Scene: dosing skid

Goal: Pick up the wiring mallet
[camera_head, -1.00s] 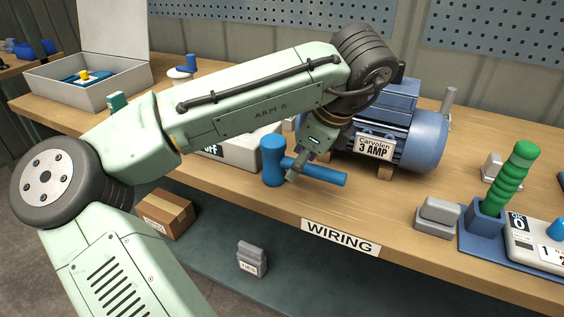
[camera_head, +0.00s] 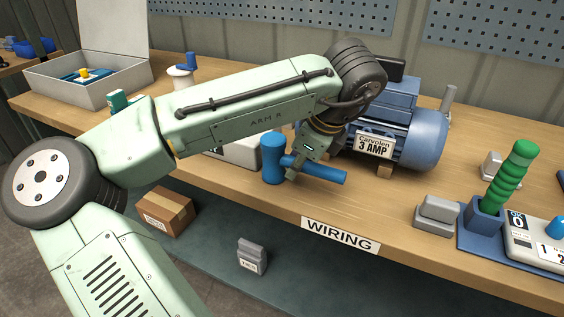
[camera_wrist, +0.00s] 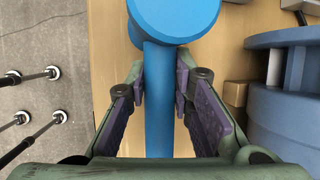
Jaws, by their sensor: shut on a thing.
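The blue wiring mallet shows at the front edge of the bench, above the WIRING label. Its thick cylindrical head (camera_head: 272,158) is upright on the left, and its handle (camera_head: 322,170) points right. My gripper (camera_head: 292,174) is at the handle close to the head. In the wrist view the mallet head (camera_wrist: 174,14) is at the top and the handle (camera_wrist: 159,100) runs down between the two purple-padded fingers of my gripper (camera_wrist: 160,90), which is shut on it. I cannot tell whether the head touches the bench.
A blue motor (camera_head: 422,140) labelled Carvolen 3 AMP stands just behind the handle. Grey blocks (camera_head: 437,213) and a green-handled tool (camera_head: 509,175) in a blue holder are to the right. An open grey box (camera_head: 90,95) is at the left. Bare bench (camera_head: 370,205) lies right of the mallet.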

